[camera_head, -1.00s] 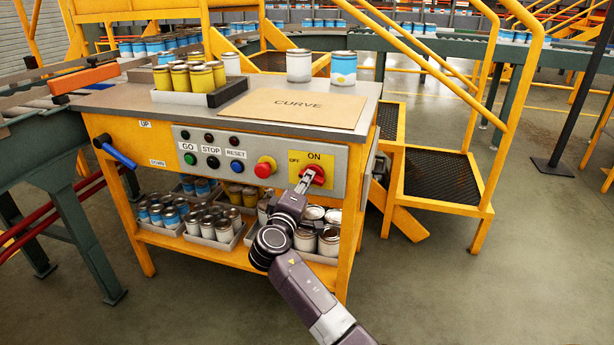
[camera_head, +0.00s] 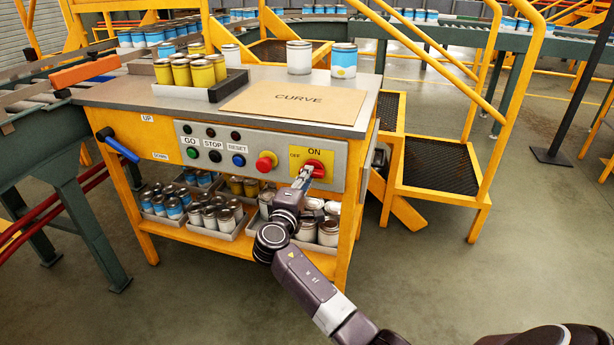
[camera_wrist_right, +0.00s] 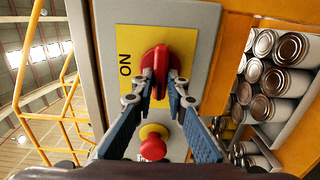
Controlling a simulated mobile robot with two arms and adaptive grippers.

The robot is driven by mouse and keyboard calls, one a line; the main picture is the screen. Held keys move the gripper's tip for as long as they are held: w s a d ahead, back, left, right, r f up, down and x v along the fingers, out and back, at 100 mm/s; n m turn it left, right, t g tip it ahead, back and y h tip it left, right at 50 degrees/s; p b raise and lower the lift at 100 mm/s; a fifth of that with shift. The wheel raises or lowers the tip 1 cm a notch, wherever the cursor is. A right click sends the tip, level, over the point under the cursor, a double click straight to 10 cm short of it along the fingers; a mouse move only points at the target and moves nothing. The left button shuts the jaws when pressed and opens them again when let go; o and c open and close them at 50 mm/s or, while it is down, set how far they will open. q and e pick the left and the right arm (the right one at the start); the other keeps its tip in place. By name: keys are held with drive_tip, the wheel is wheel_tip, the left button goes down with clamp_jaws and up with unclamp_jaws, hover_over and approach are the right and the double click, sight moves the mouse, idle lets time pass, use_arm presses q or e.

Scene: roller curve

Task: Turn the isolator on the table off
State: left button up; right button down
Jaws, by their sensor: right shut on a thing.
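The isolator is a red rotary handle (camera_head: 319,167) on a yellow plate (camera_head: 297,153) marked ON and OFF, at the right end of the table's front panel. In the right wrist view the red handle (camera_wrist_right: 155,62) lies roughly parallel to the line of the word ON. My right gripper (camera_head: 306,174) reaches up to it from below and in front. In the right wrist view its two fingers (camera_wrist_right: 156,88) are shut on the handle, one on each side. The fingers hide part of the plate there, including OFF. My left gripper is not in view.
A red emergency button (camera_head: 265,163) sits left of the isolator, beyond the GO, STOP and RESET buttons. Cans in trays (camera_head: 221,232) fill the shelf below, close under my right arm. Yellow steps with railings (camera_head: 440,165) stand right of the table. Floor in front is clear.

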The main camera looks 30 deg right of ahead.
drive_tip(key=shift+a+f, duration=0.1)
drive_tip(key=c, duration=1.9)
unclamp_jaws()
drive_tip(key=shift+c, duration=0.2)
drive_tip(key=v, duration=1.2)
drive_tip(key=shift+w, duration=0.1)
